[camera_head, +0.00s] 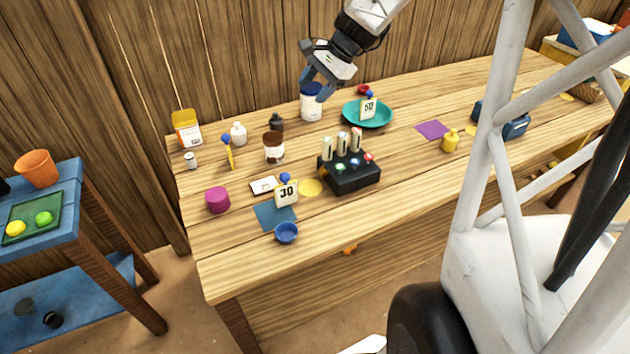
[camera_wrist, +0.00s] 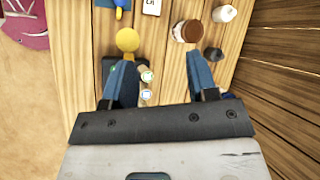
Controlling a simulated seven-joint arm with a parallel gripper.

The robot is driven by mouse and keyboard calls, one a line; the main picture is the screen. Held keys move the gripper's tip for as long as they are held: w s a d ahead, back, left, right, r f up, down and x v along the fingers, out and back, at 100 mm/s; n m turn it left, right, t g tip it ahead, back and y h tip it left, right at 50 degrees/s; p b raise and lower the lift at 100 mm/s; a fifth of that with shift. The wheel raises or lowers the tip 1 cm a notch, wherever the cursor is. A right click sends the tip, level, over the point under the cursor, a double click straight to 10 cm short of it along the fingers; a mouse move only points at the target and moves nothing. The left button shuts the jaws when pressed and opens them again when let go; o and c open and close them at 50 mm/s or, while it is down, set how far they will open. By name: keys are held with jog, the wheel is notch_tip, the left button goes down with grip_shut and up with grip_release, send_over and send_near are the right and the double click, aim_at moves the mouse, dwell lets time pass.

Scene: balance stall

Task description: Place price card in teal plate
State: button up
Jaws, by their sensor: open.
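A price card marked 50 (camera_head: 367,107) stands upright and appears to rest inside the teal plate (camera_head: 384,121) at the back of the table. My gripper (camera_head: 315,84) is open and empty, up to the left of the teal plate and over the white jar with a blue lid (camera_head: 311,108). In the wrist view my gripper (camera_wrist: 160,65) has its fingers apart, with pale vials (camera_wrist: 146,76) showing below between them. The teal plate does not show in the wrist view.
A black holder (camera_head: 350,180) with upright vials stands mid-table. A brown jar (camera_head: 274,148), dark bottle (camera_head: 276,122) and white bottle (camera_head: 238,134) stand left of it. A small red bowl (camera_head: 364,90) sits behind the plate. A purple mat (camera_head: 432,129) lies to its right.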

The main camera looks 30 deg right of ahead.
jog(key=s+a+n+h, duration=0.2)
jog(key=s+a+n, duration=0.2)
jog(key=s, duration=0.5)
jog(key=s+a+n+h, duration=0.2)
jog(key=s+a+n, duration=0.2)
jog(key=s, duration=0.6)
jog(key=s+a+n+h, duration=0.2)
jog(key=s+a+n, duration=0.3)
jog(key=s, duration=0.4)
jog(key=shift+s+a+r+h, duration=0.2)
jog(key=shift+s+a+h, duration=0.15)
jog(key=shift+a, duration=0.25)
